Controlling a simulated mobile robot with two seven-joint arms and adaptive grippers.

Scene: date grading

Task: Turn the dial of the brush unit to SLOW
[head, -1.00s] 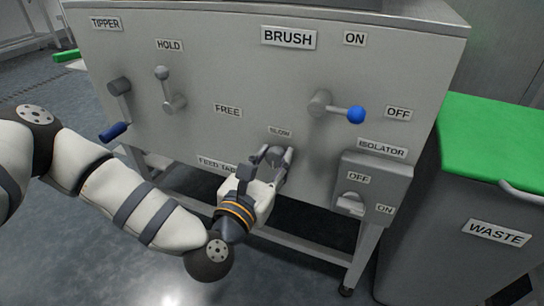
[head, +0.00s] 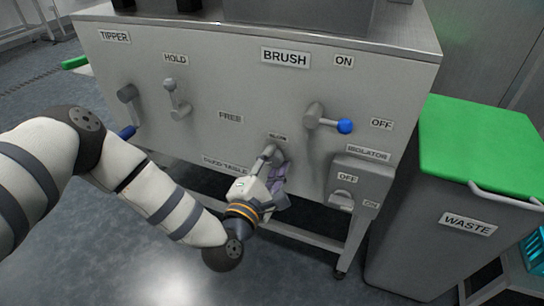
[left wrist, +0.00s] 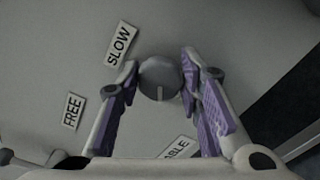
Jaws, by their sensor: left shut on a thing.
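The dial of the brush unit is a round grey knob on the panel; in the left wrist view the dial (left wrist: 158,74) sits between my fingertips. A pale line on its face points toward the bottom of that view. The SLOW label (left wrist: 121,43) is up and left of the dial there, so the line points away from it. In the head view the SLOW label (head: 278,136) is just above my left gripper (head: 271,158), whose fingers partly hide the dial. My left gripper is shut on the dial, with purple pads at either side. My right gripper is not in view.
The blue-knobbed brush lever (head: 328,120) is up and right of my left gripper, with the isolator box (head: 357,175) below it. The tipper lever (head: 127,100) and the hold lever (head: 176,98) are to the left. A waste bin (head: 440,230) stands at right.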

